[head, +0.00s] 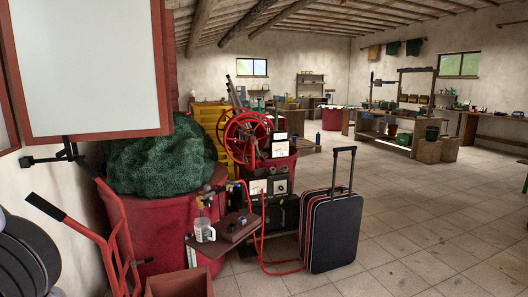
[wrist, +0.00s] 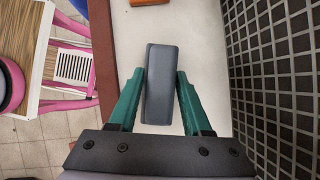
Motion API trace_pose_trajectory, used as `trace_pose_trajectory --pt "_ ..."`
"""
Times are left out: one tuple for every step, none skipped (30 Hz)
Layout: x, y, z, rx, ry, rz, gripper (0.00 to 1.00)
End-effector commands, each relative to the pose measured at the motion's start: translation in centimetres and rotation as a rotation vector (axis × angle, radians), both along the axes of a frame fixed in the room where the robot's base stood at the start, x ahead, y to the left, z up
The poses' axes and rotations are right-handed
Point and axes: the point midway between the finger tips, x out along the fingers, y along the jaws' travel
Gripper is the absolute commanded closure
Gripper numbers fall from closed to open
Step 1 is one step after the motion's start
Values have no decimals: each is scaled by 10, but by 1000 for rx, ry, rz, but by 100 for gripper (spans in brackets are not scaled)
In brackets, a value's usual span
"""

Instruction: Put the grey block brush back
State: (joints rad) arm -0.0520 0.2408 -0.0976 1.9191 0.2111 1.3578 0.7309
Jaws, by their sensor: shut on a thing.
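The grey block brush (wrist: 160,95) shows in the wrist view as a dark grey, upright-lying oblong with rounded edges. My gripper (wrist: 161,80) has its two green fingers shut on the sides of the block, near its middle. Below the block is a pale surface (wrist: 205,40) with a reddish-brown edge (wrist: 103,45) on its left. I cannot tell whether the block touches that surface. Its underside is hidden. Neither my gripper nor the block can be made out in the head view.
An orange-brown thing (wrist: 148,2) lies at the top edge. In the head view, a black suitcase (head: 332,232) stands by a red hose, with open tiled floor (head: 420,215) to its right.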

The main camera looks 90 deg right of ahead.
Motion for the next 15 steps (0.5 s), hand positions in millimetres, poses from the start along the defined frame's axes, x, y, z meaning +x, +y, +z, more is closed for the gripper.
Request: trace_pose_trajectory --pt "0 0 0 0 0 0 100" --pt "0 0 0 0 0 0 100" --pt "0 0 0 0 0 0 100" --pt "0 0 0 0 0 0 100" --pt "0 0 -1 0 0 0 100" --pt "0 0 -2 0 1 0 100" --pt "0 0 -3 0 1 0 100" --pt "0 0 -4 -1 1 0 100" --pt "0 0 -6 -1 1 0 100" --pt "0 0 -7 -1 1 0 100" --pt "0 0 -8 0 1 0 100" --pt "0 0 -9 0 1 0 100" --pt "0 0 -10 0 1 0 100" --pt "0 0 -9 0 1 0 40" --pt "0 0 -9 0 1 0 24"
